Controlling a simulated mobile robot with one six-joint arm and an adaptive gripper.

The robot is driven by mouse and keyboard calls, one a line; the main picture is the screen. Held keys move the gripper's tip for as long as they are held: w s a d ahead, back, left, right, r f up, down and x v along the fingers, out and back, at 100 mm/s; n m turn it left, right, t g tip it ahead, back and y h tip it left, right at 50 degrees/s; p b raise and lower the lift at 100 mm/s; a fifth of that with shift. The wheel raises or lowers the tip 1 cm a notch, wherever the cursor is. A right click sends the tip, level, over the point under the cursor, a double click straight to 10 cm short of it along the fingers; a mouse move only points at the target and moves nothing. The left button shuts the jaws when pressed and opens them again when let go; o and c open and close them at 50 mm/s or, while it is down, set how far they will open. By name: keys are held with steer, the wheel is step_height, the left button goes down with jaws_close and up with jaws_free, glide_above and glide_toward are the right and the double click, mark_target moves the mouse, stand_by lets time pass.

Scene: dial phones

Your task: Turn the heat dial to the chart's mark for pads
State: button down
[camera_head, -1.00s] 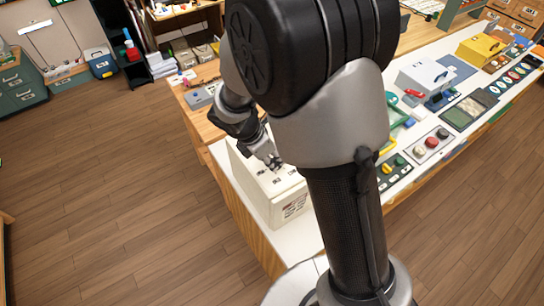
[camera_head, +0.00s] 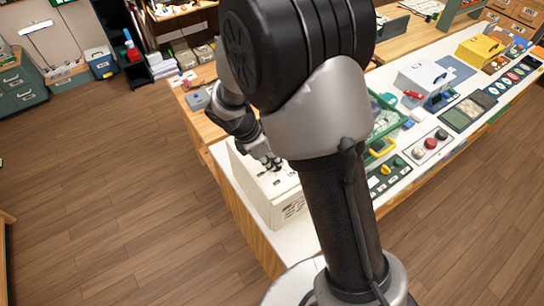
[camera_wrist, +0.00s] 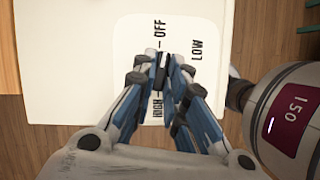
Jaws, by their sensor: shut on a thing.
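The heat dial (camera_wrist: 163,59) is mostly hidden between my fingers in the wrist view; a small pale line shows at its far end. Its pale face plate (camera_wrist: 207,32) carries the words OFF, LOW and HIGH. OFF is at the top, LOW to the right and HIGH at the bottom, beside my fingers. My gripper (camera_wrist: 164,70) is shut on the dial, and the pale line points roughly toward OFF. In the head view my gripper (camera_head: 271,162) is at the top of the white box (camera_head: 284,197). A dark-lettered label (camera_head: 292,209) on its side is too small to read.
The white counter (camera_head: 299,242) extends to the upper right. It holds a panel of colored buttons (camera_head: 430,146), a green tray (camera_head: 385,110) and a yellow box (camera_head: 481,49). Wooden floor (camera_head: 120,200) lies open to the left.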

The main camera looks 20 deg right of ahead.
steer(key=m, duration=0.1)
steer(key=m+g+p, duration=0.1)
steer(key=m, duration=0.1)
steer(key=m+g+p, duration=0.1)
steer(key=m, duration=0.1)
steer(key=shift+w, duration=0.25)
steer(key=m+g+p, duration=0.1)
steer(key=m, duration=0.2)
steer(key=m+g+y, duration=0.1)
steer(key=m, duration=0.2)
steer(key=shift+w+d+y+p, duration=0.2)
steer(key=shift+y+p, duration=0.1)
steer(key=shift+p, duration=0.1)
steer(key=m, duration=0.1)
steer(key=m+y, duration=0.1)
steer(key=m, duration=0.1)
steer(key=m+g, duration=0.1)
steer(key=m, duration=0.1)
steer(key=shift+w+d+y+p, duration=0.15)
steer(key=shift+d+y+p, duration=0.1)
steer(key=shift+y+p, duration=0.15)
steer(key=m+y, duration=0.1)
steer(key=m, duration=0.1)
steer(key=m+y, duration=0.1)
steer(key=m, duration=0.2)
steer(key=shift+d, duration=0.2)
steer(key=shift+m, duration=0.4)
steer(key=c, duration=1.6)
jaws_free()
